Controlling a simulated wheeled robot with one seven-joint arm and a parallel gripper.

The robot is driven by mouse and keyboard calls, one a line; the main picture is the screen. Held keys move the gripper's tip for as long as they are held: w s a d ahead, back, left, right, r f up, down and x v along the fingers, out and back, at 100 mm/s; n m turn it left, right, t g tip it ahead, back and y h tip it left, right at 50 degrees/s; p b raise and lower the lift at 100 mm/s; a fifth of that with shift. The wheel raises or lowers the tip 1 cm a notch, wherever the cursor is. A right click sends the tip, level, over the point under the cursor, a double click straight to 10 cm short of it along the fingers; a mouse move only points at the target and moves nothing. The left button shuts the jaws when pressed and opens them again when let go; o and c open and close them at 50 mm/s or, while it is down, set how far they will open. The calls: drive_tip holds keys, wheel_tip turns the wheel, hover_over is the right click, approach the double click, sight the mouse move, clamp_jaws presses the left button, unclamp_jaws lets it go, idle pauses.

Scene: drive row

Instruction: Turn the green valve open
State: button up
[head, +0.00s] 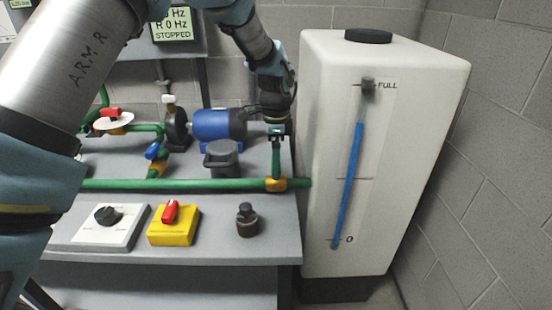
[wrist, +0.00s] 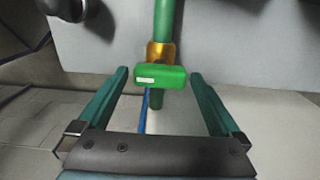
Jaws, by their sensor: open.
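The green valve handle (wrist: 160,76) shows in the wrist view as a short green bar with a small white label. It lies crosswise to the green pipe, over the brass-orange valve body (wrist: 160,53). My gripper (wrist: 158,78) is open, one finger on each side of the handle, with a gap at both ends. In the head view my gripper (head: 276,174) points down at the orange valve body (head: 276,185) at the right end of the long green pipe (head: 180,184). The handle is hard to make out there behind the fingers.
The white tank (head: 420,150) with a blue level gauge stands close to the right of my gripper. A blue pump (head: 220,124) is to the left. A yellow box with a red switch (head: 173,225) and a dark knob (head: 247,220) sit in front.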

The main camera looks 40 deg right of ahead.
drive_tip(key=c, duration=1.2)
drive_tip(key=shift+o, duration=0.2)
drive_tip(key=shift+n, duration=0.3)
drive_tip(key=n, duration=0.3)
drive_tip(key=shift+n, duration=0.3)
drive_tip(key=n, duration=0.4)
drive_tip(key=shift+n, duration=0.3)
drive_tip(key=n+p, duration=0.1)
drive_tip(key=n, duration=0.3)
drive_tip(key=shift+n, duration=2.5)
